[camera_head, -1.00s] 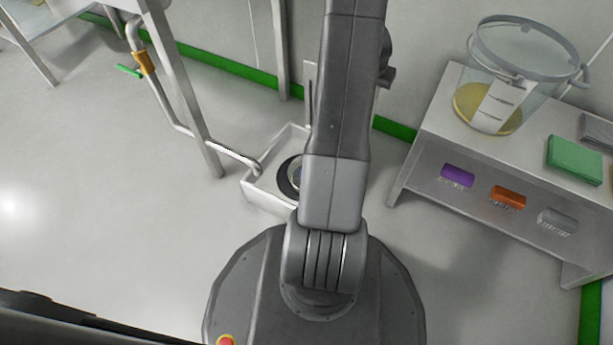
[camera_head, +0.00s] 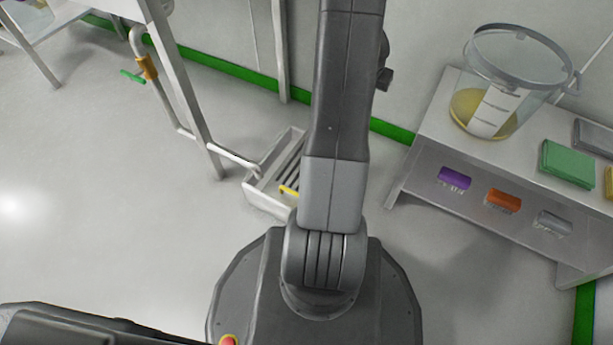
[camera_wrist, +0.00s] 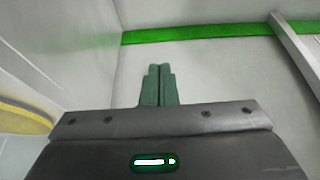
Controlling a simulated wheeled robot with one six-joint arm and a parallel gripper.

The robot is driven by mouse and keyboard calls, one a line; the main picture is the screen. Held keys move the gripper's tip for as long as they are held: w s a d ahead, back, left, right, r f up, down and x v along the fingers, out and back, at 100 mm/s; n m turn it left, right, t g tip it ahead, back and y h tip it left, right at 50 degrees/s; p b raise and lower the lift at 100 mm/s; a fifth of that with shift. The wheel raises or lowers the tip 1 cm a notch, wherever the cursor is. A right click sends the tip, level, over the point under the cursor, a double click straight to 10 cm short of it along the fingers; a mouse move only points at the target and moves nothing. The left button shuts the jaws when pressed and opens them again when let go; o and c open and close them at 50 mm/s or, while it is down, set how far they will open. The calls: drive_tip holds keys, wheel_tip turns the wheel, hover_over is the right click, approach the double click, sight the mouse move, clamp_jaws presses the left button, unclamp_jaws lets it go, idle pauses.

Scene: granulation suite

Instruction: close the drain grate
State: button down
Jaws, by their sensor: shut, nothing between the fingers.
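The drain grate (camera_head: 291,164) shows in the head view as dark and light slats lying low within the white floor drain box (camera_head: 265,203), with a yellow piece (camera_head: 289,190) at its near end. My arm hides the right side of the box and grate, so I cannot tell whether the grate sits fully flush. My gripper (camera_wrist: 158,70) shows in the wrist view with its green fingers together and nothing between them. The grate is not visible in that view.
A pipe with a green-handled valve (camera_head: 133,76) runs down to the box beside a metal leg (camera_head: 190,100). At right, a bench (camera_head: 430,140) carries a clear vessel (camera_head: 497,95) with yellow contents and a green block (camera_head: 567,163). The floor at left is clear.

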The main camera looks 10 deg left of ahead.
wheel_tip(320, 180, up, 6)
drive_tip(key=p, duration=0.4)
drive_tip(key=shift+r, duration=0.25)
idle(1.3)
wheel_tip(320, 180, down, 10)
drive_tip(key=b, duration=0.7)
drive_tip(key=shift+r, duration=0.15)
wheel_tip(320, 180, up, 10)
drive_tip(key=p, duration=0.7)
wheel_tip(320, 180, down, 11)
drive_tip(key=b, duration=0.8)
drive_tip(key=w+d+p, duration=0.2)
drive_tip(key=w+d, duration=0.3)
drive_tip(key=w, duration=0.7)
